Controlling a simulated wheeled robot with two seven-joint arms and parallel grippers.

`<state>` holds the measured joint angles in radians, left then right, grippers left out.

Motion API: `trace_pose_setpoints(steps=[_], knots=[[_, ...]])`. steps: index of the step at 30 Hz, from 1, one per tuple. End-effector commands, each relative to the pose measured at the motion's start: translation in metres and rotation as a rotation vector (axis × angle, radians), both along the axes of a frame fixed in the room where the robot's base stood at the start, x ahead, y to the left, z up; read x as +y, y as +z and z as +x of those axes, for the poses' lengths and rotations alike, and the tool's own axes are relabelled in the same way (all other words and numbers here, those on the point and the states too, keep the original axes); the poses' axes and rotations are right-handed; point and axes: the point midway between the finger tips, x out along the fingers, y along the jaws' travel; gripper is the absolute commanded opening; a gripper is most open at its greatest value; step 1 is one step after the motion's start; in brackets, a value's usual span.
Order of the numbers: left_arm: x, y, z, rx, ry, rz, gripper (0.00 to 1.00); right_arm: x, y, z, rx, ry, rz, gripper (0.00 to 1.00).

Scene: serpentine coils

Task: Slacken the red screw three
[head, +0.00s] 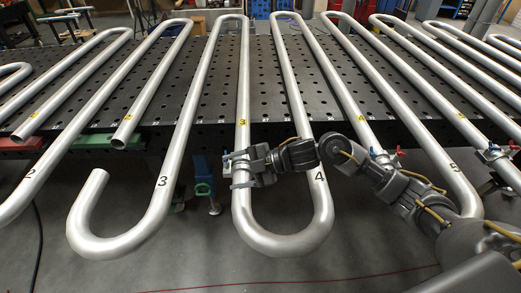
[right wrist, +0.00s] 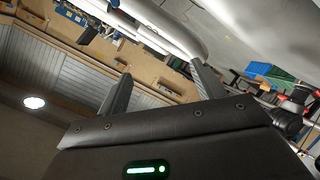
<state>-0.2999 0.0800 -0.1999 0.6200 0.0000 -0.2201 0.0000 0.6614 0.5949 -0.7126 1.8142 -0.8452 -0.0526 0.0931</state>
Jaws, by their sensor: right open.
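The steel coil pipe with the yellow 3 (head: 243,108) runs down past the table's front edge. A clamp with a small blue screw (head: 226,154) sits on it below that mark. My right gripper (head: 243,167) reaches in from the right at this clamp and covers its right side. No red screw shows there; it is hidden behind the gripper or too small to tell. In the right wrist view my two fingers (right wrist: 160,88) stand apart, with a pale pipe (right wrist: 180,25) above and beyond them. I cannot tell whether they touch anything. My left gripper is not in view.
Several bent pipes cross the perforated dark table (head: 265,85). Another clamp to the right has a red screw (head: 400,153) and a blue one (head: 373,152); a further red screw (head: 513,146) shows at the right edge. A teal clamp (head: 204,187) hangs at the table's front. Open floor lies below.

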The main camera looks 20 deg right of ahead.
Motion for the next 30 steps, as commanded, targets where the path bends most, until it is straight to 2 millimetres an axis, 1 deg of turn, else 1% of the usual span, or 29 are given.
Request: trace_pose_setpoints(steps=[1, 2, 3, 6, 9, 12, 15, 20, 23, 30], knots=[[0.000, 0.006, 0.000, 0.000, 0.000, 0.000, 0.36, -0.027, 0.000, 0.002, 0.126, -0.134, 0.054, 0.67], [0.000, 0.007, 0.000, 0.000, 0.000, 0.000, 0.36, -0.042, 0.001, 0.004, 0.197, -0.212, 0.087, 0.67], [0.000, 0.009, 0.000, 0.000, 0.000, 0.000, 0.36, -0.061, 0.001, 0.006, 0.286, -0.309, 0.132, 0.67], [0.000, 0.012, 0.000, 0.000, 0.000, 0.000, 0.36, -0.106, 0.001, 0.008, 0.461, -0.513, 0.236, 0.67], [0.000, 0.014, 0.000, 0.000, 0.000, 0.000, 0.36, -0.138, 0.002, 0.007, 0.574, -0.654, 0.319, 0.67], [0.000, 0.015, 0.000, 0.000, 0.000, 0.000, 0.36, -0.156, 0.004, 0.006, 0.637, -0.733, 0.370, 0.67], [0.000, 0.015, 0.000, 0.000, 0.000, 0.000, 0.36, -0.163, 0.004, 0.006, 0.662, -0.764, 0.393, 0.67], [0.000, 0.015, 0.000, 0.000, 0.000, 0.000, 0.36, -0.162, 0.003, 0.009, 0.666, -0.768, 0.398, 0.67], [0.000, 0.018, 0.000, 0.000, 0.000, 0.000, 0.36, -0.155, 0.000, 0.015, 0.666, -0.767, 0.398, 0.67], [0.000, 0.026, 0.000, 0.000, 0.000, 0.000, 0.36, -0.126, -0.015, 0.044, 0.667, -0.764, 0.399, 0.67]])
